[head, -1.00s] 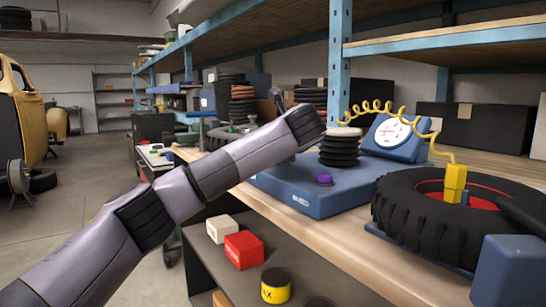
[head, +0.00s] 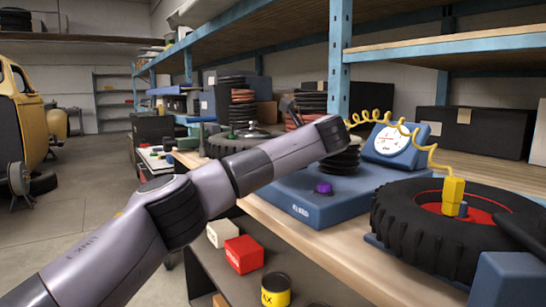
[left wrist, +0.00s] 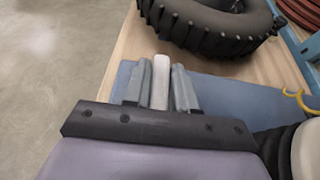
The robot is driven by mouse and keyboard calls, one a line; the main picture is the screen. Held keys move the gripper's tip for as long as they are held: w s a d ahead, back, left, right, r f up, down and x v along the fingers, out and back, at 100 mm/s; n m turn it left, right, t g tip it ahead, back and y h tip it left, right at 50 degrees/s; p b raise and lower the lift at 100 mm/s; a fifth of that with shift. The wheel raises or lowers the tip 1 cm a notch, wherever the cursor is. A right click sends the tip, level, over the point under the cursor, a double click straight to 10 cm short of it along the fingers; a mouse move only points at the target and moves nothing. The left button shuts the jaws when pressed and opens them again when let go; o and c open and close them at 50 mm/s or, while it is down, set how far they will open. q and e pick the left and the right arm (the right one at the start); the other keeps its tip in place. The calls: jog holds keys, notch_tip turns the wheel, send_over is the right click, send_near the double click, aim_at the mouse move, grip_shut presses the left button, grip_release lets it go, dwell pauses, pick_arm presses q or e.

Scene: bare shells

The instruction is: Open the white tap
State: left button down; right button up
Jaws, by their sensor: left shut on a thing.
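In the left wrist view my left gripper (left wrist: 160,84) has its two grey fingers closed around a narrow white piece, which looks like the handle of the white tap (left wrist: 160,72). It is above the blue base (left wrist: 225,95); the rest of the tap is hidden by the fingers and palm. In the head view my left arm crosses from the lower left to the black bellows stack, and the arm hides the held piece.
A blue unit with a white dial (head: 391,138), a purple knob (head: 323,188) and black bellows (head: 345,160) stand on the bench. A tyre (head: 410,225) lies at right with a coiled yellow hose (head: 375,117) above. Red (head: 244,254) and white boxes (head: 222,232) are on the lower shelf.

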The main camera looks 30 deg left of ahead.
pick_arm(q)
jog(key=shift+f, duration=0.2)
jog(key=c, duration=1.1)
grip_release()
jog(key=shift+o, duration=0.5)
jog(key=shift+r, duration=0.1)
jog(key=shift+v, duration=3.6)
